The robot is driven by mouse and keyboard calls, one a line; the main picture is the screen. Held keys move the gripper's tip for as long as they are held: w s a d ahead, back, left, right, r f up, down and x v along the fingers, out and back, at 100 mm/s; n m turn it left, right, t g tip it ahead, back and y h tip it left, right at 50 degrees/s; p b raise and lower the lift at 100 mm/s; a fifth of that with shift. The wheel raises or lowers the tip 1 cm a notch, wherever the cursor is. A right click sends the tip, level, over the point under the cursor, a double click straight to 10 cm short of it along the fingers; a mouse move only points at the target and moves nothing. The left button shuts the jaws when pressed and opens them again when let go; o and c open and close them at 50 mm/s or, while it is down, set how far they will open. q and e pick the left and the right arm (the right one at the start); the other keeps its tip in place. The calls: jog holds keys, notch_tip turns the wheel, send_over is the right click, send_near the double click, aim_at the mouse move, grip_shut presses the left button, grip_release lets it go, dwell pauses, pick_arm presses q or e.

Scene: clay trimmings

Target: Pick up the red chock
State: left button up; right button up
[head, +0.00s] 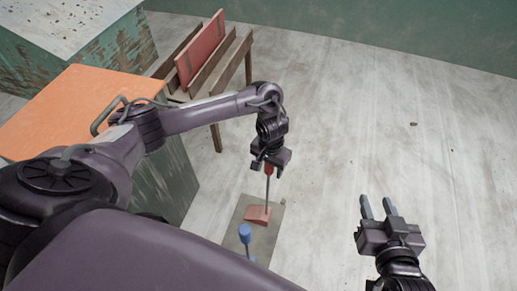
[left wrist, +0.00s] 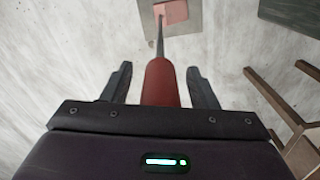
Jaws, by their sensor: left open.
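The red chock (head: 258,215) is a red wedge-shaped block on a grey plate on the floor, with a thin upright rod ending in a red handle. My left gripper (head: 268,168) is at the top of that rod, over the handle. In the left wrist view the red handle (left wrist: 160,85) stands between the two spread fingers of my left gripper (left wrist: 160,82), with a visible gap on each side. My right gripper (head: 377,205) is open and empty over bare floor, away from the chock.
The grey plate (head: 270,240) lies under the chock. An orange-topped cabinet (head: 75,105) and a wooden bench (head: 227,75) holding a red panel stand on the left. Floor at right is mostly clear.

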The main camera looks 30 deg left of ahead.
pick_arm(q)
jog(key=c, duration=1)
